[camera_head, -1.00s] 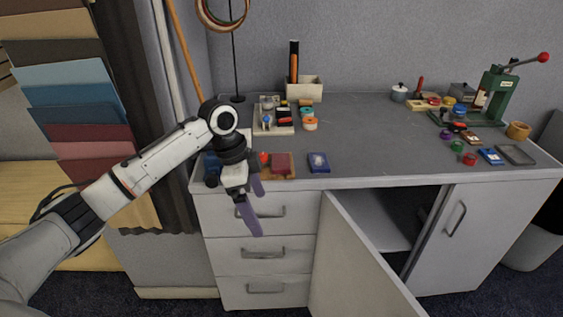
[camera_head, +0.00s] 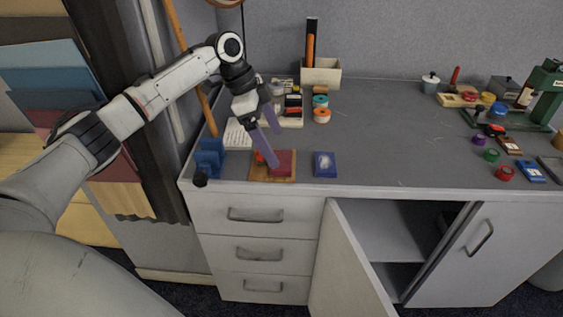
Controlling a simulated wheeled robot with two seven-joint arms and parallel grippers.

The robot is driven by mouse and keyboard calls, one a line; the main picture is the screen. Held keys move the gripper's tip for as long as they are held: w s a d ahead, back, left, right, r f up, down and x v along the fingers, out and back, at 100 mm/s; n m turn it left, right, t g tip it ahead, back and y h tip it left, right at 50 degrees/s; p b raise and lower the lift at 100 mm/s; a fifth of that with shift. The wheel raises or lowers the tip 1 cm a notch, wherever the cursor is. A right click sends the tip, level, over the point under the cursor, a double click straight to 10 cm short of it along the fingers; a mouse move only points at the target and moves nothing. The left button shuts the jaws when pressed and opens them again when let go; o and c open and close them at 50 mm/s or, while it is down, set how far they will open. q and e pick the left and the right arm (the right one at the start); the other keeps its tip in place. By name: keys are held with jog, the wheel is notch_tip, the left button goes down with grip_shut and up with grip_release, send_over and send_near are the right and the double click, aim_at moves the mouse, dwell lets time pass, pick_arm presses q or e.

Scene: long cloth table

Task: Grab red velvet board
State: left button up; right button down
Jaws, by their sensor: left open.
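The red velvet board (camera_head: 284,165), a dark red pad on a brown wooden base, lies flat near the front left edge of the cabinet top. My left gripper (camera_head: 273,146) is open and comes down from the upper left. Its two purple fingers are spread above the board, and the nearer fingertip overlaps the left part of the board in the picture. I cannot tell whether it touches. A small red-orange item (camera_head: 260,158) shows beside that finger. My right gripper is not in view.
A blue stand (camera_head: 210,157) is left of the board and a blue card-like item (camera_head: 325,164) is right of it. A tray of small items (camera_head: 291,112) stands behind. The counter's middle is clear. A cabinet door (camera_head: 345,262) hangs open below.

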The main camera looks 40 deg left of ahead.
aim_at(281, 160)
pick_arm(q)
jog(key=x, duration=0.4)
jog(key=shift+s+a+f, duration=0.1)
jog(key=shift+a+f, duration=0.1)
jog(key=shift+f, duration=0.2)
jog(key=c, duration=1.2)
jog(key=shift+o, duration=0.2)
jog(key=shift+r, duration=0.1)
